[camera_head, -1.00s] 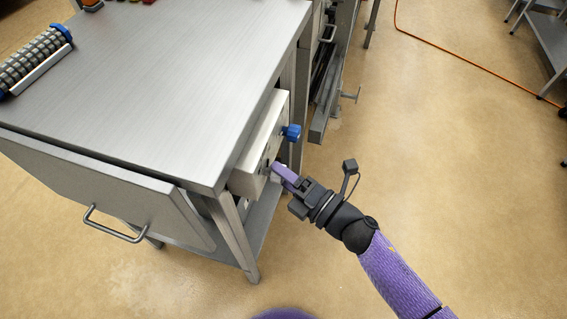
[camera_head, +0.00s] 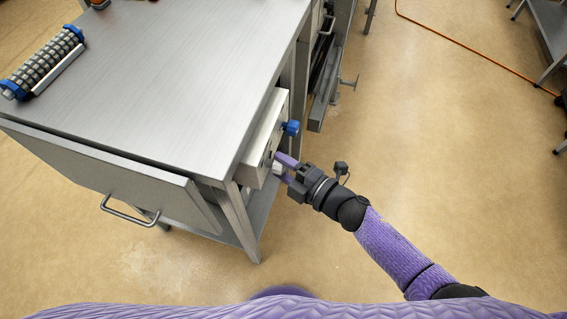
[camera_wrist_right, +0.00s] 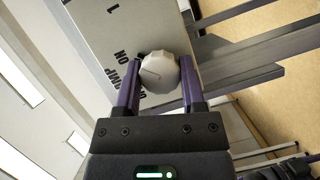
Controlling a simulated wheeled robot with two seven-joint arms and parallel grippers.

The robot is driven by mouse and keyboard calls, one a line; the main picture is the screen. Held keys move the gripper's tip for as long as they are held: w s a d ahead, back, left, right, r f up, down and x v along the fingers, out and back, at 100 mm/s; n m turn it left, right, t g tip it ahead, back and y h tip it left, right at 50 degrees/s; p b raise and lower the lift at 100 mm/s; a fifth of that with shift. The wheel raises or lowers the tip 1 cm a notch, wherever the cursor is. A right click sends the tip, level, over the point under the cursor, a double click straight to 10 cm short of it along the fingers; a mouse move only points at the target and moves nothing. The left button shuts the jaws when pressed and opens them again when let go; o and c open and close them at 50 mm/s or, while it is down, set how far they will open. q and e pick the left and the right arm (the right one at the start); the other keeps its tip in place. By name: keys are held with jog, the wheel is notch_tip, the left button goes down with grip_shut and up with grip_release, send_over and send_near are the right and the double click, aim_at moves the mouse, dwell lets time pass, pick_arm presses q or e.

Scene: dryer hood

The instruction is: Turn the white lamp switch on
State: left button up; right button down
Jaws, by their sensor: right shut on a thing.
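The white lamp switch (camera_wrist_right: 160,73) is a round fluted knob on the pale control panel (camera_wrist_right: 110,30), with a line mark on its face. Black lettering, including "ON" and what looks like "LAMP", is printed beside it. My right gripper (camera_wrist_right: 158,92) has its two purple fingers on either side of the knob, shut on it. In the head view the right gripper (camera_head: 284,168) reaches the panel (camera_head: 262,140) on the table's side, and the knob shows small and pale between the fingers. My left gripper is not in view.
A blue knob (camera_head: 291,128) sits on the same panel, just beyond my right gripper. The steel table (camera_head: 170,80) has a hanging front panel with a handle (camera_head: 130,212). A roller-like rack (camera_head: 44,65) lies on top.

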jog(key=shift+c, duration=1)
grip_release()
jog(key=p+v, duration=0.1)
jog(key=v, duration=0.9)
jog(key=shift+p, duration=0.35)
jog(key=shift+w, duration=0.1)
